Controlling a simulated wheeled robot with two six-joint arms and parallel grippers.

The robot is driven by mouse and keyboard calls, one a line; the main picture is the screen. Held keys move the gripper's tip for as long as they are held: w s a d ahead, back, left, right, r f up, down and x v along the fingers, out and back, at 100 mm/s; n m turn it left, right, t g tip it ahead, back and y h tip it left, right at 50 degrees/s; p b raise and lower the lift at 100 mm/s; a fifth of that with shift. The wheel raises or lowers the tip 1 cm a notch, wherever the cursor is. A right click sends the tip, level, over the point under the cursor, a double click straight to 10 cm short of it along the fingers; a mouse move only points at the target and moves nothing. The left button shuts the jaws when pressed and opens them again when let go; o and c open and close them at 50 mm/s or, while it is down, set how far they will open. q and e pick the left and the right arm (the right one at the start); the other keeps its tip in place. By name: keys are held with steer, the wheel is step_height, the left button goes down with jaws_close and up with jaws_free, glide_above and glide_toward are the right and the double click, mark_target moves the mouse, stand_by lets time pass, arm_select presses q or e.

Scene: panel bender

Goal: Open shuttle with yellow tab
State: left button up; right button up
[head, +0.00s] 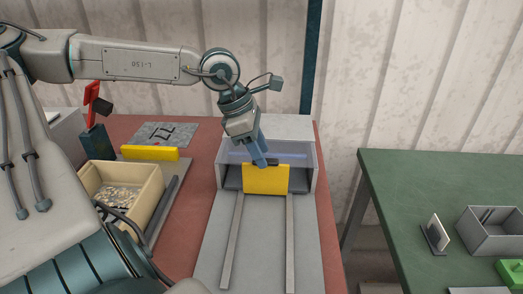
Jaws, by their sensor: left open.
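The yellow tab (265,179) stands upright at the front of a grey box-like housing (306,163) on the red table. The shuttle that bears the tab sits at the housing's mouth, and most of it is hidden behind the tab and in the housing. Two parallel rails (290,235) run from the housing toward me on a grey plate. My left gripper (263,161) points down at the tab's top edge, with its blue fingers open. I cannot tell whether the fingers touch the tab. My right gripper is not in view.
A wooden bin (152,208) of small pale parts, a yellow bar (150,153) and a red lever (92,96) stand left of the housing. A green table (400,190) at the right bears a grey tray (490,238). The plate between the rails is clear.

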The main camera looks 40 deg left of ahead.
arm_select(q)
steer(key=shift+w+d+f, duration=0.15)
steer(key=shift+d+f, duration=0.05)
steer(key=shift+f, duration=0.35)
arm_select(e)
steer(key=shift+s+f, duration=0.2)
arm_select(q)
jaws_close()
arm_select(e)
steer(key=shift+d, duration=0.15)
